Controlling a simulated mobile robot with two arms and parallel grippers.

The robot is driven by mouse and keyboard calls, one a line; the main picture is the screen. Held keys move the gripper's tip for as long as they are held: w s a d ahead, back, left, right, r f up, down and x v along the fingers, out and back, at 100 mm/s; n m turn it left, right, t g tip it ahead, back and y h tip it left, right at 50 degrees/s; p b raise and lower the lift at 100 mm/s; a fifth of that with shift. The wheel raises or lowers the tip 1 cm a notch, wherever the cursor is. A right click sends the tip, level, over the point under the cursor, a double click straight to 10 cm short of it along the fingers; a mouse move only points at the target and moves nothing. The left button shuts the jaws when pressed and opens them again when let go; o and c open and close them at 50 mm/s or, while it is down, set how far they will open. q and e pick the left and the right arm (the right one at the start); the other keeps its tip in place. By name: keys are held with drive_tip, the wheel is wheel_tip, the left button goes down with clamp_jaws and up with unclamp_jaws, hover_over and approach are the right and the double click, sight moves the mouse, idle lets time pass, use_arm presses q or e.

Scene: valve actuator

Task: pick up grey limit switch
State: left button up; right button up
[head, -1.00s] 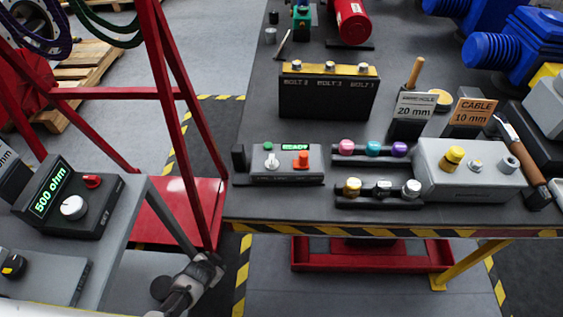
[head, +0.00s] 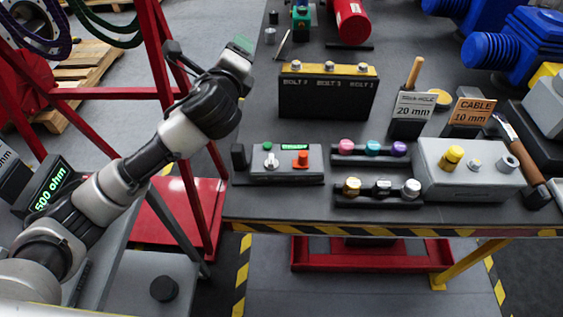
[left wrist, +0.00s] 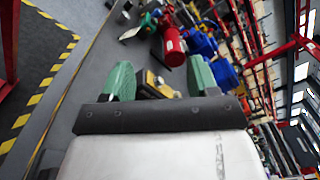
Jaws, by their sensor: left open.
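My left gripper (head: 241,44) is raised at the left edge of the dark table, above the floor gap beside it. In the left wrist view its two green fingers (left wrist: 160,80) stand apart with nothing held between them. No part is clearly marked as the grey limit switch. Grey candidates are the large grey box (head: 450,180) with a yellow knob at the front right, and a partly cut-off grey box (head: 547,105) at the right edge. The gripper is well left of both and touches neither. My right gripper is not in view.
A red cylinder (head: 351,20) lies at the back. A red frame (head: 152,60) stands close to my left arm.

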use_arm(q)
drive_tip(key=s+d+f+m+g, duration=0.1)
drive_tip(key=s+f+m+g, duration=0.1)
drive_tip(key=s+f+m, duration=0.45)
drive_tip(key=m+g+y, duration=0.2)
drive_tip(key=m, duration=0.2)
approach(236, 149)
drive_tip(key=shift+n, duration=0.25)
drive_tip(key=x, duration=0.5)
drive_tip(key=shift+w+r, duration=0.15)
drive_tip(key=shift+w, duration=0.15)
drive_tip(key=shift+f+x, duration=0.15)
drive_tip(key=shift+x, duration=1.15)
drive_tip(key=shift+f+x, duration=0.2)
drive_tip(key=shift+x, duration=1.15)
drive_tip(key=shift+s+r, duration=0.1)
drive_tip(key=shift+s, duration=0.05)
clamp_jaws()
